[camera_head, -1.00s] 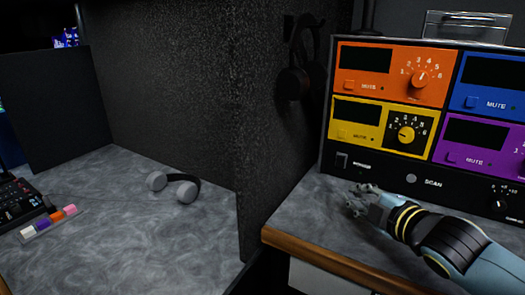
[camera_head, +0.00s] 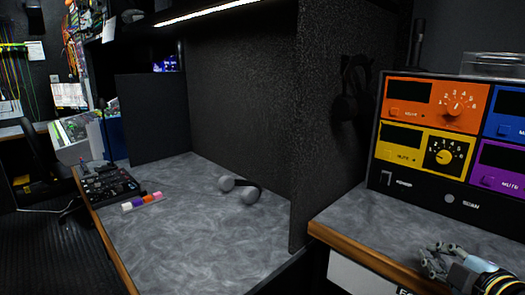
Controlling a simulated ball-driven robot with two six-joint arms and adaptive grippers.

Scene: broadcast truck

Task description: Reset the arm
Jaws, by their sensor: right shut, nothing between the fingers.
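My right gripper (camera_head: 437,262) is at the lower right, shut and empty. It is over the grey right-hand counter (camera_head: 362,222), in front of the rack panel. My right arm enters from the lower right corner and only its end shows. My left gripper is not in view.
A rack panel (camera_head: 415,192) with orange, yellow, blue and purple modules stands on the right counter. Grey headphones (camera_head: 249,196) lie on the left desk (camera_head: 200,240), which is mostly clear. A dark partition (camera_head: 318,130) divides the two. A black console (camera_head: 108,186) and colored markers (camera_head: 143,201) sit left.

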